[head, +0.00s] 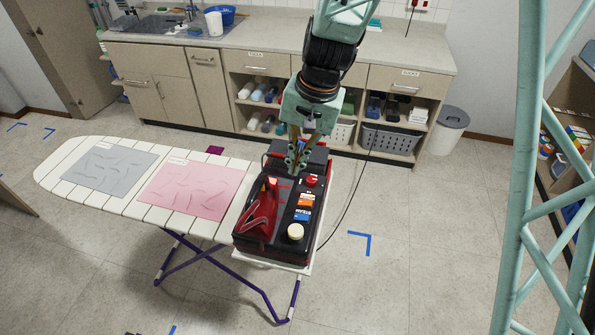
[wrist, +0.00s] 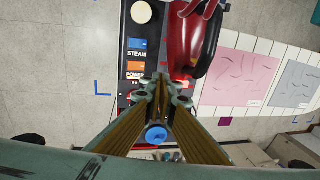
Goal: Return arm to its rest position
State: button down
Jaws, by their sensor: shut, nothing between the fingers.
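My gripper (head: 297,158) points down over the steam station (head: 267,252) at the right end of the ironing board. In the wrist view my gripper (wrist: 158,96) has its fingertips together, with nothing between them. They overlap the station's lower edge in that view, near the POWER label (wrist: 135,69); I cannot tell whether they touch it. A red and black iron (head: 262,214) sits on the left of the station. It also shows in the wrist view (wrist: 205,45), beside the fingertips.
The ironing board (head: 62,165) carries a pink cloth (head: 190,188) and a grey cloth (head: 108,167). A counter with cabinets (head: 160,88) stands behind, a bin (head: 445,135) at its right. A dark cable (head: 350,205) hangs right of the station.

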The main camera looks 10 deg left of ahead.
jog(key=shift+r, duration=0.35)
dwell(0.5)
